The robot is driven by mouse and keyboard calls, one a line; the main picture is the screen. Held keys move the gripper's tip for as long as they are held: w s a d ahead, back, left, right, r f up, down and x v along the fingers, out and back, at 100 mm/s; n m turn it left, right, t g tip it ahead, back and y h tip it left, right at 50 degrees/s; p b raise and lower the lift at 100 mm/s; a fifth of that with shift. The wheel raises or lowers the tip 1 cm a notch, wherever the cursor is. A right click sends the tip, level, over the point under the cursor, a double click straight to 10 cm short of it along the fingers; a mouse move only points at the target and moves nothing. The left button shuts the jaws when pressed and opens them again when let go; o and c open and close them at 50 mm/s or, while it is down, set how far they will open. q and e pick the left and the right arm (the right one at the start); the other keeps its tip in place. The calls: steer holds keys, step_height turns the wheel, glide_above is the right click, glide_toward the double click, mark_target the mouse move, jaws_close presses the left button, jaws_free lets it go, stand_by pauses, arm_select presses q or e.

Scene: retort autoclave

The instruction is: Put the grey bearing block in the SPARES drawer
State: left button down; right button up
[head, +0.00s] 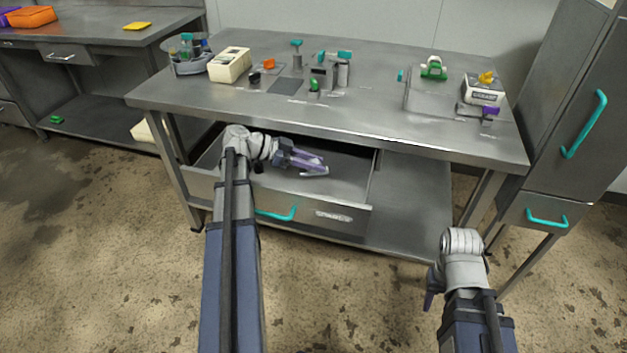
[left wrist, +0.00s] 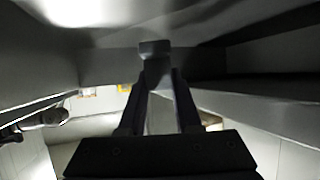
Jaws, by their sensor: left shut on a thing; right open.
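The drawer (head: 300,203) under the middle table is pulled open, with a teal handle and a small front label too small to read surely. My left gripper (head: 312,162) reaches over the open drawer with its purple fingers pointing right. It is shut on a small grey piece, seen between the fingertips in the left wrist view (left wrist: 155,52); this looks like the grey bearing block, partly hidden by the fingers. I cannot tell whether the piece touches the drawer floor. My right gripper (head: 430,290) hangs low at the right, away from the table, open and mostly hidden by its wrist.
The tabletop above the drawer holds a cream box (head: 230,65), a round caddy (head: 190,58), small fixtures and a white device (head: 483,89). The table's front edge (head: 330,139) overhangs the drawer's back. A grey cabinet (head: 570,120) with teal handles stands at right.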

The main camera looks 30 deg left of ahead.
mark_target(314, 173)
arm_select(q)
step_height(314, 173, down, 4)
steer(key=b, duration=0.3)
steer(key=shift+r+b, duration=0.15)
steer(key=shift+b, duration=0.15)
steer(key=shift+f, duration=0.2)
steer(key=c, duration=0.6)
jaws_free()
steer(key=shift+r, duration=0.1)
